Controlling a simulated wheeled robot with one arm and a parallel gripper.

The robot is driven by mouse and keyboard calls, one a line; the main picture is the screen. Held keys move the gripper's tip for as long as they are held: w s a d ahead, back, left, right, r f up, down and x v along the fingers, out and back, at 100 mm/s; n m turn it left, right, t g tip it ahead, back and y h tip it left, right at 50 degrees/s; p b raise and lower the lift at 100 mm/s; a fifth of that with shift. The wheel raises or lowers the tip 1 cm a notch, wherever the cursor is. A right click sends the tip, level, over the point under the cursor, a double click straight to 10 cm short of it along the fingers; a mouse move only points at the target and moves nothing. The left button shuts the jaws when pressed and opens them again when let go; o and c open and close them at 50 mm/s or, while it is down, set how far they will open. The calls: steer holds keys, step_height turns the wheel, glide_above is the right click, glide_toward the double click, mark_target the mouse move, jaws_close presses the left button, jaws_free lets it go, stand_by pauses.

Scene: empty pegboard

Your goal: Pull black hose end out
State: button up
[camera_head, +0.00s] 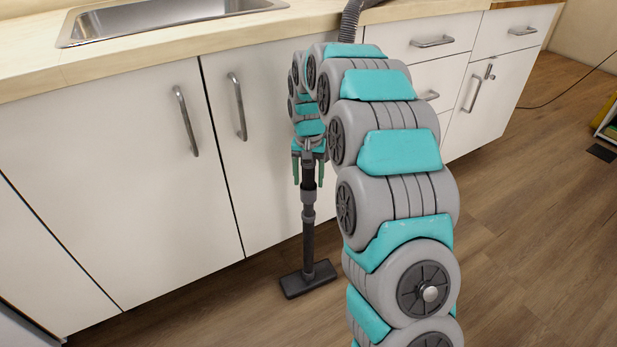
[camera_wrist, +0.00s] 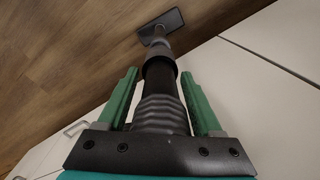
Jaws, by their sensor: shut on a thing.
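My gripper (camera_head: 309,178) points down in front of the white cabinet doors and is shut on the black hose end (camera_wrist: 160,105). In the wrist view the ribbed black hose end lies between the two green fingers (camera_wrist: 160,75). It runs into a grey collar (camera_wrist: 161,56) of the vacuum wand. The wand (camera_head: 308,230) stands upright on the floor, with a flat dark floor head (camera_head: 308,280) at its foot. The hose end and the wand appear joined in line. The grip contact itself is partly hidden.
A ribbed dark hose (camera_head: 351,20) shows at the counter edge behind my arm. White cabinets (camera_head: 120,190) with metal handles stand close behind the wand. A sink (camera_head: 165,18) is set in the wooden counter (camera_head: 30,65). The wood floor (camera_head: 530,230) at right is clear.

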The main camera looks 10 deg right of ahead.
steer(key=shift+c, duration=1.4)
steer(key=o, duration=1.1)
steer(key=shift+r, duration=0.1)
